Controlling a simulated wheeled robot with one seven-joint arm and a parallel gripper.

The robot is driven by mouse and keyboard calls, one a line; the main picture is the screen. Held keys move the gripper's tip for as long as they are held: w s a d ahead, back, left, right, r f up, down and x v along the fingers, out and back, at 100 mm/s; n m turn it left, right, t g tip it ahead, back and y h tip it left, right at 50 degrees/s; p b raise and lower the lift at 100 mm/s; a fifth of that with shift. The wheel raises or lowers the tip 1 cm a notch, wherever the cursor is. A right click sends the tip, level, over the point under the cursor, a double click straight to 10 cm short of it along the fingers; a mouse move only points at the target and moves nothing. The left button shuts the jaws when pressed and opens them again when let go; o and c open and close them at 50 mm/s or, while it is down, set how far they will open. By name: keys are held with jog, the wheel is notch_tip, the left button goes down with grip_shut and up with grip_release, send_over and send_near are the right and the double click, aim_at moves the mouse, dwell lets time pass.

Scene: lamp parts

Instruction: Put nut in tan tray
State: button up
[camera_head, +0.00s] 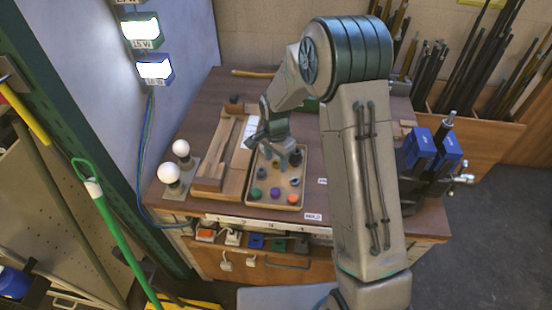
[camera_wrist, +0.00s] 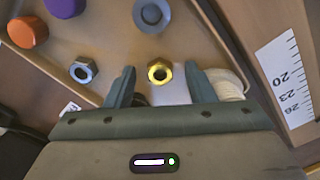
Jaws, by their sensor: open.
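My gripper (camera_head: 286,157) is over the tan tray (camera_head: 275,206) in the head view. In the wrist view its two fingers (camera_wrist: 161,86) are apart. A brass-coloured hex nut (camera_wrist: 159,72) shows in the gap at the fingertips, with its hole facing the camera. I cannot tell whether it touches a finger or rests on the surface below. A steel-grey hex nut (camera_wrist: 83,70) lies on the tray floor (camera_wrist: 110,45), left of the fingers. The head view does not show the brass nut clearly; the gripper covers that area.
The tray also holds an orange cap (camera_head: 293,198), a purple cap (camera_head: 275,192), a green cap (camera_head: 255,193) and several dark parts. A pale coil (camera_wrist: 230,83) is by the right finger. A ruler (camera_wrist: 287,78) lies beyond the tray wall. Two bulbs (camera_head: 169,173) stand left.

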notch_tip(320, 180, up, 14)
jog(key=s+d+r+n+t, duration=0.1)
jog(key=s+d+r+n, duration=0.1)
jog(key=s, duration=0.6)
jog(key=s+d+r+n+t, duration=0.1)
jog(key=s+d+n, duration=0.3)
jog(key=s, duration=0.4)
jog(key=s+d+r+n+t, duration=0.1)
jog(key=s+d+r+n, duration=0.2)
jog(key=s+d, duration=0.2)
jog(key=s, duration=0.3)
jog(key=shift+s+r+n+b, duration=0.15)
jog(key=shift+s+n+b, duration=0.15)
jog(key=shift+b, duration=0.1)
